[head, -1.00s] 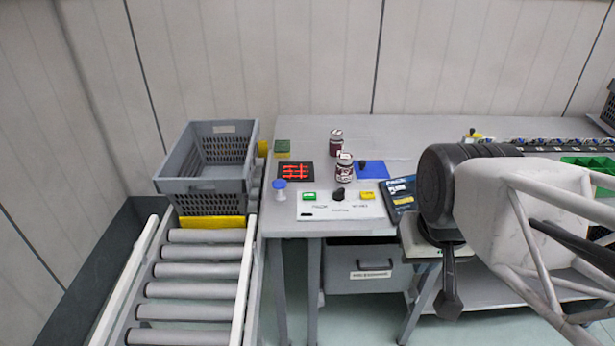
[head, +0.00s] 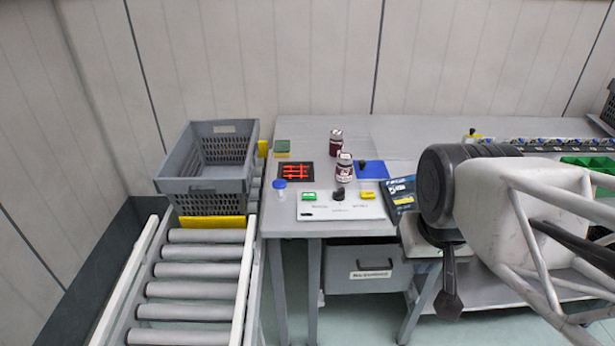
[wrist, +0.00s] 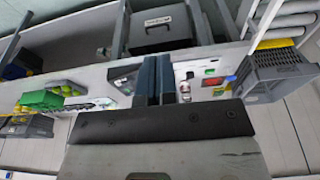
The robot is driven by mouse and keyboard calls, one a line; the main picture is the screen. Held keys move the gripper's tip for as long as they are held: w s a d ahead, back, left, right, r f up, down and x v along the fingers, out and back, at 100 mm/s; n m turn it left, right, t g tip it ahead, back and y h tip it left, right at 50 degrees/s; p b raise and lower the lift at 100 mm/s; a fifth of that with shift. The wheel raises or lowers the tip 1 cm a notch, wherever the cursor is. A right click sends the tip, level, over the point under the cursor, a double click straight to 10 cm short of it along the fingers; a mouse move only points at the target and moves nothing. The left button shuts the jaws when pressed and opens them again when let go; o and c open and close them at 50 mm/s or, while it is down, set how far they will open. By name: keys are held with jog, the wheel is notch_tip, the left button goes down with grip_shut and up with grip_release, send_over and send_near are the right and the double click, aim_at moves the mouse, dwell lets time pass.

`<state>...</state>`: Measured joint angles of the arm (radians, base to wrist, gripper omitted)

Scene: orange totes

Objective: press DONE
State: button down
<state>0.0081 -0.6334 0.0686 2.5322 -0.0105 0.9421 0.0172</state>
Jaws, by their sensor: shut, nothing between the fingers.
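A white control panel (head: 340,212) lies at the front edge of the grey table. It carries a green button (head: 309,196) at the left, a black knob (head: 338,194) in the middle and a yellow button (head: 368,195) at the right. The lettering is too small to read, so I cannot tell which is DONE. The green button also shows in the wrist view (wrist: 213,82). My gripper (head: 449,303) hangs to the right of the panel, fingers down, apart from the buttons. In the wrist view its two fingers (wrist: 154,68) are together and empty.
A display with red marks (head: 295,171), a blue-capped bottle (head: 279,188) and two jars (head: 344,170) (head: 336,143) stand around the panel. A dark booklet (head: 402,192) lies between panel and gripper. A grey crate (head: 207,170) sits left on the roller conveyor (head: 195,285).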

jog(key=shift+w+a, duration=0.1)
jog(key=shift+w, duration=0.05)
jog(key=m+t+y, duration=0.4)
jog(key=m+y, duration=0.2)
jog(key=m, duration=1.3)
send_over(309, 196)
notch_tip(309, 196, down, 12)
jog(key=shift+f, duration=0.2)
jog(key=shift+w+f+n, duration=0.1)
jog(key=shift+f+n, duration=0.05)
jog(key=shift+n, duration=0.15)
jog(key=shift+f, duration=4.2)
jog(key=shift+f, duration=0.2)
